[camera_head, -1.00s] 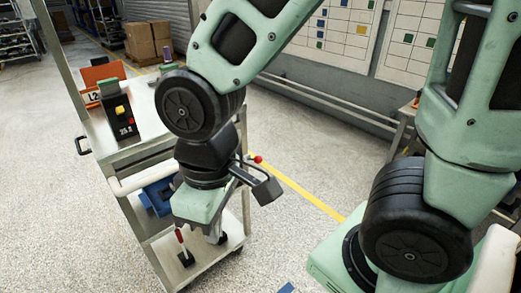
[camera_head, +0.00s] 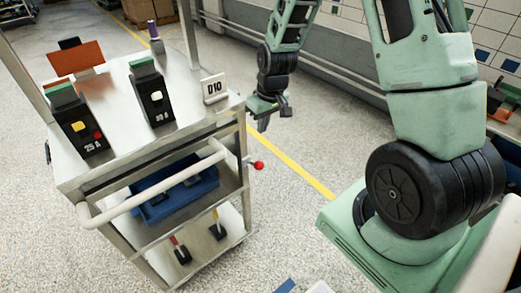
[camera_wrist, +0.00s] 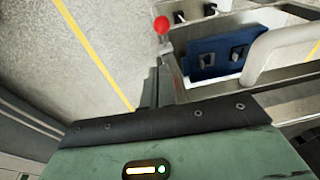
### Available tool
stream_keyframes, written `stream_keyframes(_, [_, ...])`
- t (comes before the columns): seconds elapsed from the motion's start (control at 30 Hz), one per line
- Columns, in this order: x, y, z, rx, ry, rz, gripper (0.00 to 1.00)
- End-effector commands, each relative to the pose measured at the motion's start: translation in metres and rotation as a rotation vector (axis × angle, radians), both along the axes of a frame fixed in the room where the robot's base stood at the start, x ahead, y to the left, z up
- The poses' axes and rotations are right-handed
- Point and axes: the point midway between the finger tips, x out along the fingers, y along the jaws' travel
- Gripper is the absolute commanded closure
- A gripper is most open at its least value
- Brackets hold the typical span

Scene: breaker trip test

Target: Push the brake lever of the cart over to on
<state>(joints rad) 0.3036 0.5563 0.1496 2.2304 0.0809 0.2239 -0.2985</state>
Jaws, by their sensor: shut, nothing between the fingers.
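The cart (camera_head: 238,101) stands at the left in the head view. A lever with a red ball knob (camera_head: 259,165) sticks out from its right side, below the top shelf. The knob and its thin rod also show in the wrist view (camera_wrist: 161,25), near the top middle. My gripper (camera_head: 262,122) is shut and empty beyond the cart's right rear side, above and apart from the knob. I cannot read any on or off mark by the lever.
A blue tray (camera_head: 175,195) sits below. Red-handled (camera_head: 176,245) and yellow-handled (camera_head: 216,222) pieces stand on the bottom shelf. A white handle bar (camera_head: 150,190) crosses the front.

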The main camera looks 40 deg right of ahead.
Motion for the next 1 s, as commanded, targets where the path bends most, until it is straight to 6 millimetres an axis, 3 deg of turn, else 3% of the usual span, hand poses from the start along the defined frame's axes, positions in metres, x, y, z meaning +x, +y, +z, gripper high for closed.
stream_keyframes(0.37, [0.009, 0.006, -0.069, 0.002, 0.005, 0.002, 1.0])
stream_keyframes(0.5, [0.003, 0.009, -0.089, 0.001, 0.005, 0.001, 1.0])
stream_keyframes(0.7, [-0.001, 0.012, -0.105, 0.001, 0.002, -0.001, 1.0])
stream_keyframes(1.0, [-0.002, 0.013, -0.108, 0.0, 0.0, 0.0, 1.0])
